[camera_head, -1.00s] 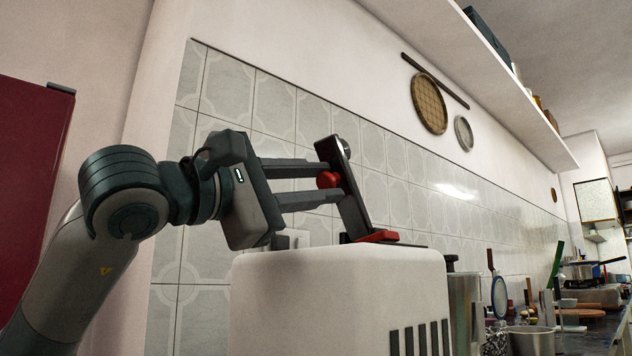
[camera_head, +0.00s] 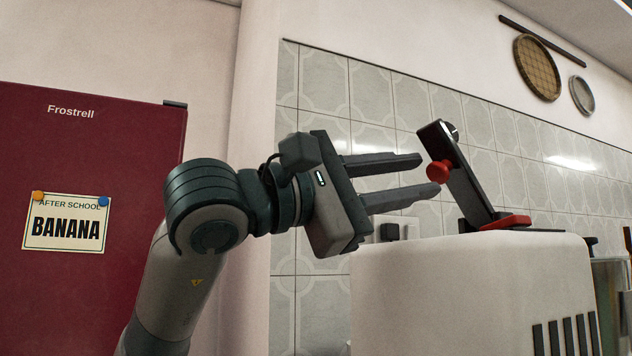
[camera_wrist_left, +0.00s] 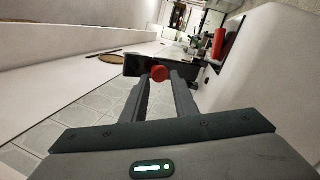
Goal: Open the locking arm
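The locking arm (camera_head: 463,182) is a dark flat bar with a red ball knob (camera_head: 439,171). It stands raised on top of a white appliance (camera_head: 455,290), leaning left, with a red piece (camera_head: 506,222) at its foot. My left gripper (camera_head: 430,174) is open left of the bar, its fingertips near the knob. In the left wrist view the knob (camera_wrist_left: 159,73) shows at the ends of the two fingers, with a gap between them. I cannot tell whether a finger touches it. My right gripper is not in view.
A dark red fridge (camera_head: 90,130) with a paper note (camera_head: 66,222) stands at the left. A tiled wall (camera_head: 380,110) with a socket (camera_head: 390,232) is behind my gripper.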

